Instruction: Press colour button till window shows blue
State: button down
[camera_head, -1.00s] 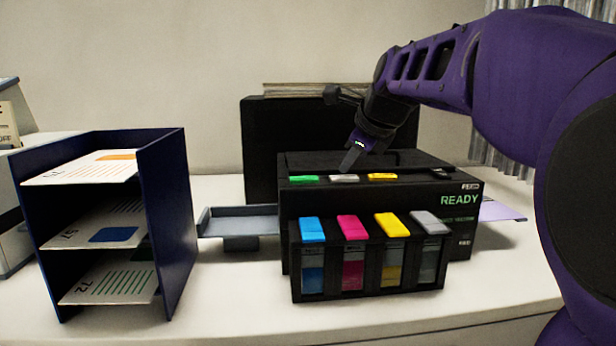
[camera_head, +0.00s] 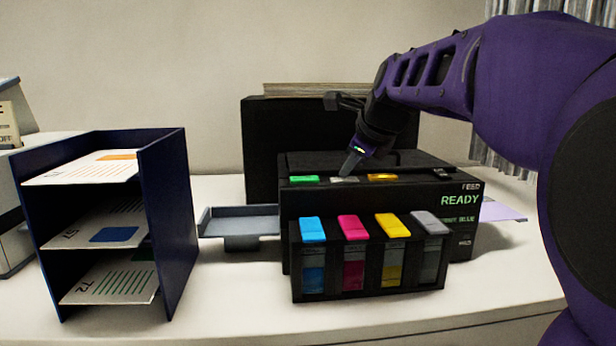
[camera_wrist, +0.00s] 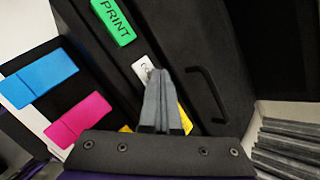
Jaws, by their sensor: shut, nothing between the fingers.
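The black printer (camera_head: 375,250) stands on the table with a green PRINT button (camera_head: 304,179), a grey-white button (camera_head: 344,180) and a yellow button (camera_head: 383,177) on top. The green button also shows in the wrist view (camera_wrist: 114,22). The display window (camera_head: 459,208) reads READY in green, with a smaller line below that appears to end in BLUE. My gripper (camera_head: 346,174) is shut and empty, pointing down with its tips at the grey-white button. In the wrist view the tips (camera_wrist: 157,74) overlap that button (camera_wrist: 143,68) and partly hide its lettering. Contact looks likely but cannot be confirmed.
Blue (camera_head: 312,229), magenta (camera_head: 352,227), yellow (camera_head: 392,225) and grey (camera_head: 430,223) cartridge tabs line the printer's front. A grey tray (camera_head: 240,221) juts out left. A dark blue paper rack (camera_head: 170,225) stands farther left. A black panel (camera_head: 270,140) rises behind.

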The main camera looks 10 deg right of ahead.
aim_at(348, 181)
jog(key=shift+r+p, duration=0.85)
jog(key=shift+p, duration=0.1)
jog(key=shift+r, duration=0.1)
notch_tip(348, 181, up, 5)
jog(key=p, duration=0.5)
